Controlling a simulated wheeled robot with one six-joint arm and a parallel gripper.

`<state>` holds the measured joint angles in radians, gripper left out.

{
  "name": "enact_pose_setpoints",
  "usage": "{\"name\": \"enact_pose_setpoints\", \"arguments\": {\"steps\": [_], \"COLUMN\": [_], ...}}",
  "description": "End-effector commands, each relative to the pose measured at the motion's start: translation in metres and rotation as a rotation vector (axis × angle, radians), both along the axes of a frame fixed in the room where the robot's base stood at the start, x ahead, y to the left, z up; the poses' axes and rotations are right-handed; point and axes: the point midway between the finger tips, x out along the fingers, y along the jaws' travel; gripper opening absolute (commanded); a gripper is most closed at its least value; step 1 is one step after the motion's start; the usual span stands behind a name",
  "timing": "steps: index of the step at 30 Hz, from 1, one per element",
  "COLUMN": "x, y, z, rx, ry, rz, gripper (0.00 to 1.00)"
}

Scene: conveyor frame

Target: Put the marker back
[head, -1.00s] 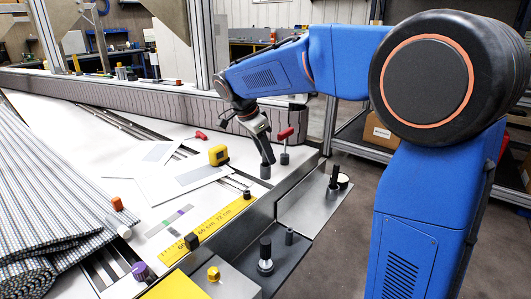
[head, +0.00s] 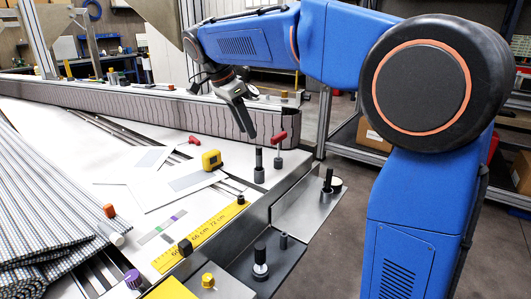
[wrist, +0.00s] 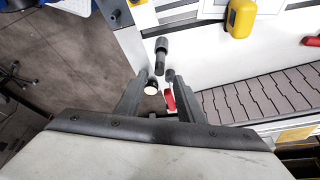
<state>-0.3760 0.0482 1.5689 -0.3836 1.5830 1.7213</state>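The black marker (head: 259,158) stands upright in a grey round holder (head: 259,175) near the table's right edge. In the wrist view the marker (wrist: 160,66) shows ahead of the fingers, its holder (wrist: 161,45) farther up. My gripper (head: 248,130) is above and slightly left of the marker in the head view, apart from it. In the wrist view my gripper (wrist: 156,90) has its fingers spread with nothing held between them.
A red T-handle (head: 280,138) stands close behind the marker's holder. A yellow tape measure (head: 211,160) lies to the left. A bracket (head: 314,205) with a black post and a white-topped round piece (head: 335,184) is at right. A conveyor wall (head: 215,112) runs behind.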

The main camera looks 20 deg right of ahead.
Motion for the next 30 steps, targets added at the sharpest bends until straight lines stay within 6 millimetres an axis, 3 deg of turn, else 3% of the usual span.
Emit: {"name": "enact_pose_setpoints", "arguments": {"steps": [5, 8, 20, 30], "x": [-0.005, -0.019, -0.133, -0.232], "y": [-0.004, -0.014, -0.077, -0.105], "z": [0.001, -0.001, -0.042, -0.105], "rx": [0.005, 0.021, 0.106, 0.102], "ry": [0.004, 0.016, 0.068, 0.041], "rz": [0.016, 0.073, 0.538, 0.935], "gripper": [0.35, 0.35, 0.35, 0.35]}}
